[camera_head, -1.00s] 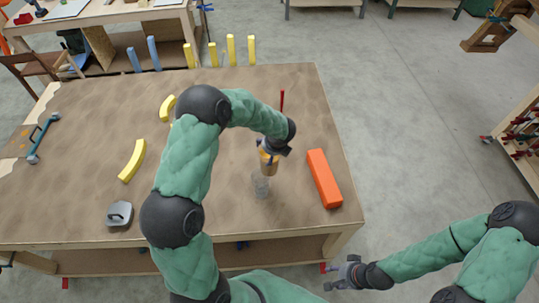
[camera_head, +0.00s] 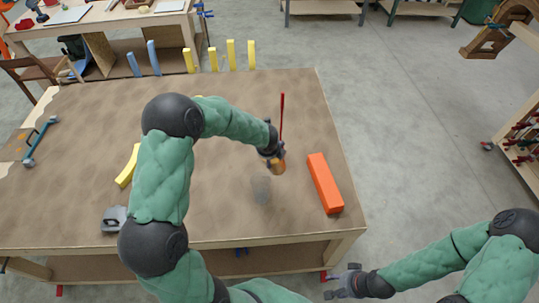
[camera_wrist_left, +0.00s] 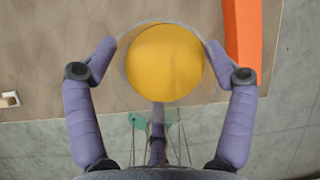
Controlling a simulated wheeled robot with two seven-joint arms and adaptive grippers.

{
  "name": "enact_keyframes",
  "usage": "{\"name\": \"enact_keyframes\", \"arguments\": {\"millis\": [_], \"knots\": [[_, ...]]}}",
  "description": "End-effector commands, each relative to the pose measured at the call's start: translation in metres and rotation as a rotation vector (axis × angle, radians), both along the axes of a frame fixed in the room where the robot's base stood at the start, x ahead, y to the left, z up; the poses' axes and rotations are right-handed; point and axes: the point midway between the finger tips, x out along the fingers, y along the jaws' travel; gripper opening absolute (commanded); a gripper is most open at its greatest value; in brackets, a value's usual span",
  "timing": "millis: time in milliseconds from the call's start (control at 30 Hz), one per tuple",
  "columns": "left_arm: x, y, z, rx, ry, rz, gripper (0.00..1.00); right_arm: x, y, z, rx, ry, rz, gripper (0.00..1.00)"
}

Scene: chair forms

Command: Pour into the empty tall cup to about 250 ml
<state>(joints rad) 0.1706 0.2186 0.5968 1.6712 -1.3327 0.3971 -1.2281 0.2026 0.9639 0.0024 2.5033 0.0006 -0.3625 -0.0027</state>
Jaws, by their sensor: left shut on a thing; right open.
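A clear tall cup (camera_head: 261,190) stands on the table near its front edge. It looks greyish and see-through; I cannot read a level in it. My left gripper (camera_head: 272,156) is shut on a clear container of orange-yellow liquid (camera_head: 278,166), held above the table, up and to the right of the tall cup in the head view. In the left wrist view the round container (camera_wrist_left: 165,62) sits between the two fingers, its liquid seen as a yellow disc. My right gripper (camera_head: 337,283) is open and empty, low beyond the table's front edge.
An orange block (camera_head: 324,183) lies right of the tall cup. A thin red upright thing (camera_head: 281,117) stands behind the held container. A yellow curved piece (camera_head: 129,166) and a grey handled tool (camera_head: 114,219) lie at left. Yellow blocks (camera_head: 231,55) stand along the back.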

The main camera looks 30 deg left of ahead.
Motion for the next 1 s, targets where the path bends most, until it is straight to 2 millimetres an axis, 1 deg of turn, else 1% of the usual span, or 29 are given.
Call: {"name": "enact_keyframes", "arguments": {"millis": [100, 900, 1000], "knots": [[0.001, 0.001, 0.000, -0.014, -0.023, 0.001, 0.65, 0.000, 0.000, -0.008, 0.000, 0.000, 0.000, 0.47], [0.000, 0.002, -0.002, -0.099, -0.134, 0.002, 0.65, 0.000, 0.000, -0.046, 0.000, 0.000, 0.000, 0.47], [0.000, 0.001, -0.001, -0.107, -0.143, 0.001, 0.65, 0.000, 0.000, -0.048, 0.000, 0.000, 0.000, 0.47]]}}
